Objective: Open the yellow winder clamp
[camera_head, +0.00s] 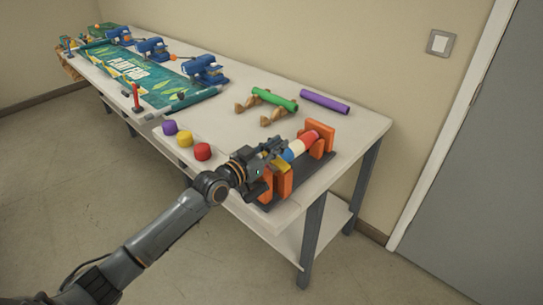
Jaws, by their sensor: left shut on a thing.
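The winder stands at the near right end of the table, with orange posts (321,139) on a dark base (316,169). A blue, white and red roll (299,146) lies between the posts. A small part of the yellow winder clamp (282,168) shows beside the near orange post, just below my left gripper (276,155). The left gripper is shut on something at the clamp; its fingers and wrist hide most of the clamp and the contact. I cannot tell how far the clamp is turned. My right gripper is out of view.
Purple, yellow and red caps (202,152) stand left of my gripper. A green roll (274,99) rests on wooden cradles, with a purple roll (325,102) behind. Several blue devices (204,70) and a printed banner (135,71) fill the far end. The table's middle is clear.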

